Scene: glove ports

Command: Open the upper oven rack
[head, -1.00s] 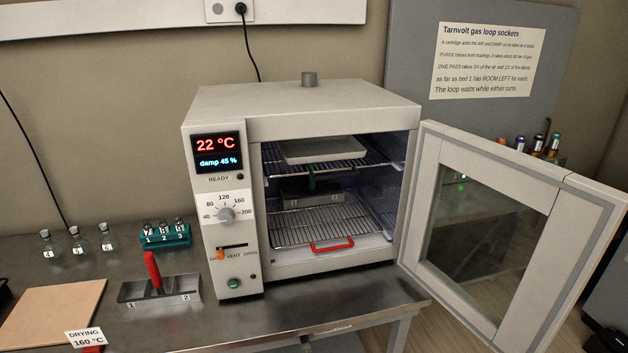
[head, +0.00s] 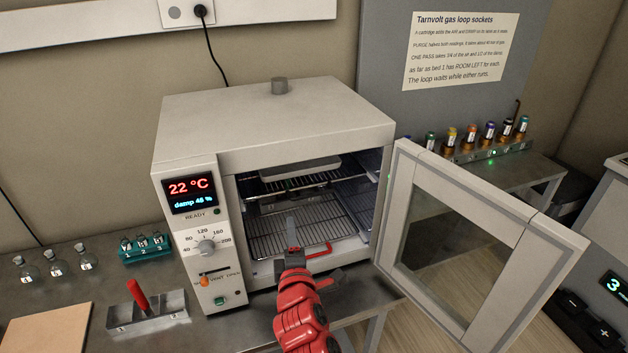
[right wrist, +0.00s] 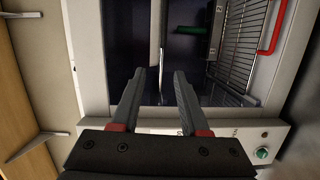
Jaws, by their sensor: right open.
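The upper oven rack (head: 272,188) is a wire shelf high inside the open oven (head: 270,125), with a pale tray (head: 305,171) on it. The rack appears pushed in. In the right wrist view it shows nearly edge-on as a thin metal strip (right wrist: 161,62), lined up with the gap between my fingers. My right gripper (head: 312,258) is open and empty in front of the oven opening, in the head view overlapping the lower rack. In the right wrist view the gripper (right wrist: 160,76) appears apart from the rack. My left gripper is out of view.
The lower rack (head: 275,230) has a red handle (head: 318,250) and bears a metal carrier. The glass door (head: 450,245) stands open to the right. A red-handled carrier (head: 150,312) and several flasks (head: 56,265) stand on the left bench.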

